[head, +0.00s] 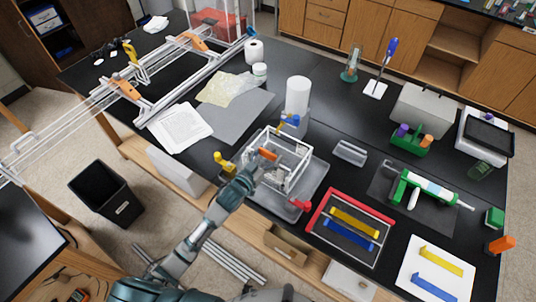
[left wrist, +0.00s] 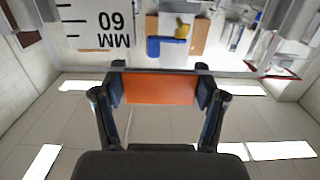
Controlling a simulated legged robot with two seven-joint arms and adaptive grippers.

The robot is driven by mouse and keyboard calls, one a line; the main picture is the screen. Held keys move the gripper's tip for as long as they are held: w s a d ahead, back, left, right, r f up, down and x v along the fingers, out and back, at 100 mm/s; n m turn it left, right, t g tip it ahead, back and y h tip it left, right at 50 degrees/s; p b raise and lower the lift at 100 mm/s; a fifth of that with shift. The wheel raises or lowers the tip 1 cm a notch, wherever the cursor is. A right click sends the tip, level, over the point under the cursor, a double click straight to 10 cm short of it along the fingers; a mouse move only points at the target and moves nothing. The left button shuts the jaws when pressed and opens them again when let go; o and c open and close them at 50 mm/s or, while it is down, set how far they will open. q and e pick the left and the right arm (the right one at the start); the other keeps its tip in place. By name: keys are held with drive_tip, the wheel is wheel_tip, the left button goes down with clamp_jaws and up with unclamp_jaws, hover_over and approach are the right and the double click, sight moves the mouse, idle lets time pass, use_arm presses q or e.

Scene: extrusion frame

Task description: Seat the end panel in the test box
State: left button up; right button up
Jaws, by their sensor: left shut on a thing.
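The test box (head: 304,173) is an open, clear-walled frame with pale edges, standing on a grey tray (head: 318,183) near the middle of the bench. My left gripper (head: 264,155) is at its left side, near the upper edge, and is shut on an orange block (head: 268,154). In the left wrist view the orange block (left wrist: 160,88) lies between both fingers. A white plate (left wrist: 104,24) marked "60 MM" shows upside down beyond it. I cannot tell which surface is the end panel, or whether it touches the box. My right gripper is not in view.
Yellow (head: 224,162) and red (head: 300,204) clamp-like pieces sit by the tray. A white cylinder (head: 298,93) stands behind the box. A red-edged tray (head: 320,221) with yellow and blue bars is at front right. A clear channel piece (head: 350,153) lies right of the box.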

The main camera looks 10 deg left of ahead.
use_arm(q)
drive_tip(key=shift+f+b, duration=0.7)
drive_tip(key=shift+f, duration=0.6)
drive_tip(key=o, duration=1.5)
drive_tip(key=shift+c, duration=0.2)
drive_tip(key=v, duration=1.2)
drive_tip(key=shift+a, duration=0.1)
